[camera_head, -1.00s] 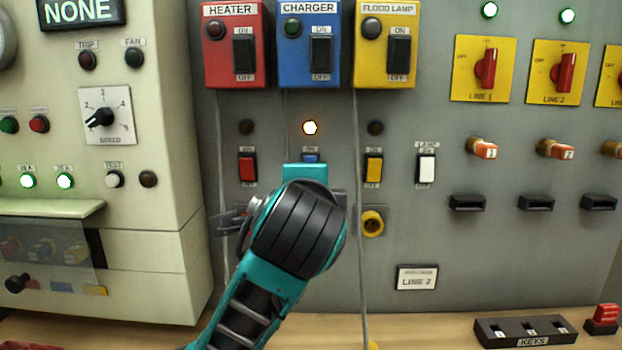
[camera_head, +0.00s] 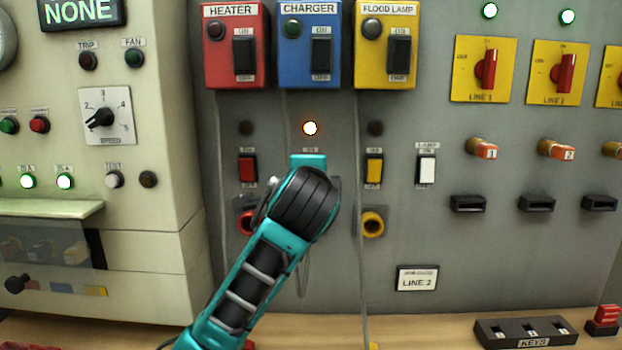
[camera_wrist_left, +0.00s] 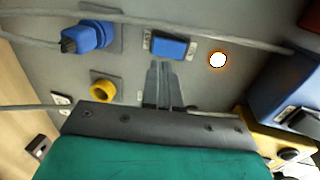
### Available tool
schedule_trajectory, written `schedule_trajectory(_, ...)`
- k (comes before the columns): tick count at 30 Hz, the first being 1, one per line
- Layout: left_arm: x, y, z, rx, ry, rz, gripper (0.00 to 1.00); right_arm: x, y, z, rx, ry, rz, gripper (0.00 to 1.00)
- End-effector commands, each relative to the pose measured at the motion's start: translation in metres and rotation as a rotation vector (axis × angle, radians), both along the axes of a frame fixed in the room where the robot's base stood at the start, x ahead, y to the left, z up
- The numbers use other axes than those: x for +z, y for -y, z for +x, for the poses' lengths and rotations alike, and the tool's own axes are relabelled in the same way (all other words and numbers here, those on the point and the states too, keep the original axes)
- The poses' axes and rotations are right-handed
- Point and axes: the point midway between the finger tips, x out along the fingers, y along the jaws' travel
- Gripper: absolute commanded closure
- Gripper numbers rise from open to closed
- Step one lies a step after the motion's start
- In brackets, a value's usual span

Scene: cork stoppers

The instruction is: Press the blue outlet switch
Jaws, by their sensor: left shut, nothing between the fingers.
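The blue outlet switch (camera_wrist_left: 170,46) is a blue rocker in a dark frame on the grey panel, seen in the left wrist view. In the head view my teal wrist covers it. My left gripper (camera_wrist_left: 162,66) is shut and empty, its fingertips at the lower edge of the switch; I cannot tell whether they touch it. The round lamp above the switch (camera_head: 310,128) glows white with an orange rim, also in the left wrist view (camera_wrist_left: 218,60). My right gripper is not in view.
A red switch (camera_head: 248,169) and a yellow switch (camera_head: 374,168) flank the covered spot. A yellow socket (camera_head: 372,223) and a blue plug (camera_wrist_left: 92,36) sit below the switch row. The blue charger box (camera_head: 296,70) hangs above. Grey cables hang down the panel.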

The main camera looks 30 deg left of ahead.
Motion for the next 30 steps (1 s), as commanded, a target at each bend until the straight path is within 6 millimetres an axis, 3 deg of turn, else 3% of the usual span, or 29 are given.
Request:
schedule_trajectory(3,-0.004,-0.012,0.019,0.002,-0.001,-0.001,1.00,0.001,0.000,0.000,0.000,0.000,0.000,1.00)
schedule_trajectory(9,-0.009,-0.024,0.038,0.001,0.000,-0.001,1.00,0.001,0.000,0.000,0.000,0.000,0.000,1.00)
schedule_trajectory(24,-0.011,-0.027,0.044,0.000,0.004,0.001,1.00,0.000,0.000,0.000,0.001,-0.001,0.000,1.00)
schedule_trajectory(30,-0.020,-0.031,0.047,0.005,0.086,0.051,1.00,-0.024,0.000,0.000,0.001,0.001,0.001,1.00)
